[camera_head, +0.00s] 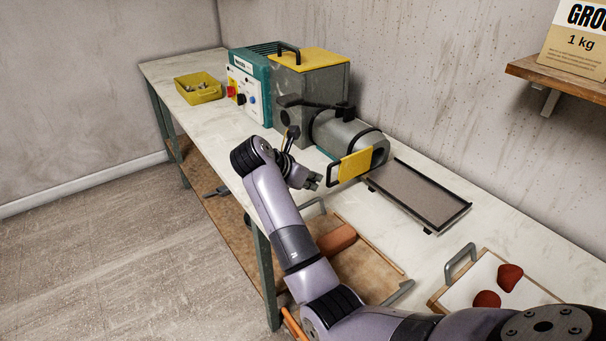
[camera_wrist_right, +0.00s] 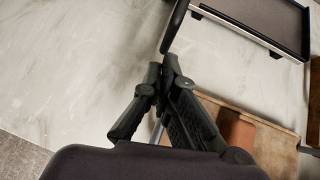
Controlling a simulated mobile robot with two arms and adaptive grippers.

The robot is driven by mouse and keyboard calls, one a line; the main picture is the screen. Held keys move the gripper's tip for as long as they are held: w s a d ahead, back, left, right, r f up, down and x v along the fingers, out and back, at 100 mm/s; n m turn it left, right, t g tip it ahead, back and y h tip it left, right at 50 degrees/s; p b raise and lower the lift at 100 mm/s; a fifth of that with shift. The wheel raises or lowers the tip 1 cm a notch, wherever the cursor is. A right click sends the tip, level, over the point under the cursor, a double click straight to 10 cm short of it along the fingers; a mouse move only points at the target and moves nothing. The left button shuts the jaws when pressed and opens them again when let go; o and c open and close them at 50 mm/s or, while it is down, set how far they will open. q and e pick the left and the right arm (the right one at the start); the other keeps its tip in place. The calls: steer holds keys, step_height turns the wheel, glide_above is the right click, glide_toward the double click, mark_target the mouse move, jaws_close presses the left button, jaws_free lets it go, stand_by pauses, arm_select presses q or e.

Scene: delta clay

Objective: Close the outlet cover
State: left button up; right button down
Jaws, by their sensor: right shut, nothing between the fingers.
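The outlet cover (camera_head: 355,165) is a yellow plate with a black bar handle (camera_head: 335,173) at the mouth of the machine's grey barrel (camera_head: 345,131). It stands swung out at the barrel's front end. My right gripper (camera_head: 314,182) is shut and empty, just left of and a little below the handle. In the right wrist view, the shut fingers (camera_wrist_right: 168,68) point at a black bar (camera_wrist_right: 174,28), which looks like the handle. Whether they touch it I cannot tell. My left gripper is not in view.
A black-framed tray (camera_head: 420,193) stands right of the cover. A wooden board with a brown clay block (camera_head: 337,240) lies in front. A white board with red lumps (camera_head: 508,276) is at lower right. A yellow bin (camera_head: 199,92) sits at the far left.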

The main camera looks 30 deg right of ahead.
mark_target(343, 169)
steer(key=shift+x, duration=1.2)
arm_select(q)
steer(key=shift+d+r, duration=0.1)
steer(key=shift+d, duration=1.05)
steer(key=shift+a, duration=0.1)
arm_select(e)
steer(key=shift+w+d, duration=0.15)
steer(key=shift+d, duration=0.2)
steer(key=d+b, duration=0.1)
steer(key=d, duration=0.3)
steer(key=d+b, duration=0.2)
steer(key=d, duration=0.2)
steer(key=shift+w, duration=0.2)
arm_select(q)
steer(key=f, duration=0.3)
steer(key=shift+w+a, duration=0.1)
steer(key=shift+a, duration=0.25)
arm_select(e)
steer(key=shift+r, duration=0.1)
